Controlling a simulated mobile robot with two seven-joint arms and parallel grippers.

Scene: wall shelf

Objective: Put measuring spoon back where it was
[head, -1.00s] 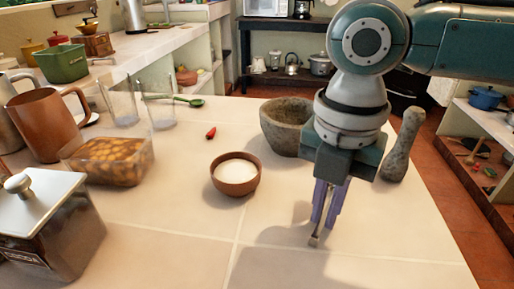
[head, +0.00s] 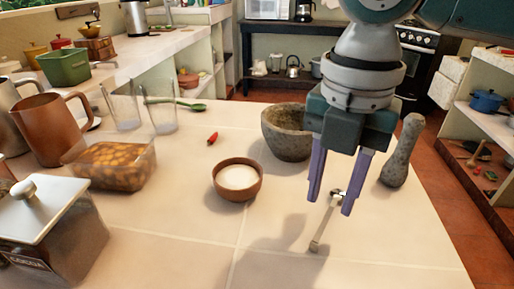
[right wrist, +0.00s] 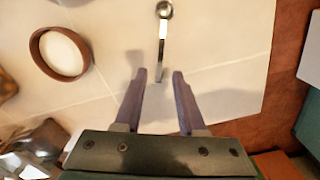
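The measuring spoon (head: 318,236) is a small metal spoon with a long flat handle, lying on the pale tiled counter. Its bowl points away, and the head view shows it below and partly behind my right gripper's fingers. It also shows in the right wrist view (right wrist: 163,38), bowl at the top and handle running down toward the fingertips. My right gripper (head: 331,205) is raised above the spoon with its two purple fingers apart and nothing between them. In the right wrist view the open fingers (right wrist: 159,74) straddle the line of the handle. My left gripper is not in view.
A brown bowl of white powder (head: 238,180) stands left of the spoon. A stone mortar (head: 286,135) and pestle (head: 402,152) stand behind. A red chili (head: 212,138), nut container (head: 118,168) and cocoa canister (head: 55,230) are further left. The front counter is clear.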

